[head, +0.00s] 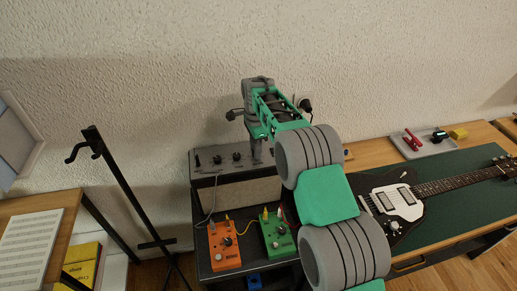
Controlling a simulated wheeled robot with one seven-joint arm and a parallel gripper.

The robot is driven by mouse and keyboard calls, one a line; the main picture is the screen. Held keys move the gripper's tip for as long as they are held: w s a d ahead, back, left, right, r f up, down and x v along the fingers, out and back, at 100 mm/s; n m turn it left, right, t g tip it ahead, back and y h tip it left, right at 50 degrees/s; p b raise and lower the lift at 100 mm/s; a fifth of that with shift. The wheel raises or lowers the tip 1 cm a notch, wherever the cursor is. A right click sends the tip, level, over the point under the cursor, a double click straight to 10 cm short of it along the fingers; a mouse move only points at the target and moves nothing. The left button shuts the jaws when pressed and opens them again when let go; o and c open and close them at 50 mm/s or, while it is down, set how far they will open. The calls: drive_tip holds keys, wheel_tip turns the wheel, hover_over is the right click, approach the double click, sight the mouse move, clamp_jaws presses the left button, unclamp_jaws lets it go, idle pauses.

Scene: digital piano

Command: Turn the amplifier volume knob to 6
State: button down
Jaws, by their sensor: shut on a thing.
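The amplifier (235,190), with a grey control panel (205,160) on top and a lighter front, stands against the wall left of centre. Two dark knobs (237,157) show on its panel. My gripper (257,158) points down at the right part of the panel, right of these knobs. It is shut on what seems to be an amplifier knob, which the fingers hide. The scale marks and the knob's setting are too small to read, so I cannot tell its number.
An orange pedal (223,247) and a green pedal (277,240), with cables, sit in front of the amplifier. A black stand (122,190) is at left. A guitar (395,208) lies on the green mat (370,178) at right. My arm crosses the centre right.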

drive_tip(key=m, duration=0.4)
drive_tip(key=shift+w+r, duration=0.3)
drive_tip(key=shift+r, duration=0.05)
drive_tip(key=shift+m, duration=0.3)
drive_tip(key=c, duration=1.6)
unclamp_jaws()
drive_tip(key=o, duration=0.5)
drive_tip(key=shift+f, duration=0.15)
drive_tip(key=shift+s+f, duration=0.1)
drive_tip(key=shift+s, duration=0.05)
wheel_tip(320, 180, up, 7)
drive_tip(key=shift+b, duration=0.45)
drive_tip(key=shift+r, duration=0.4)
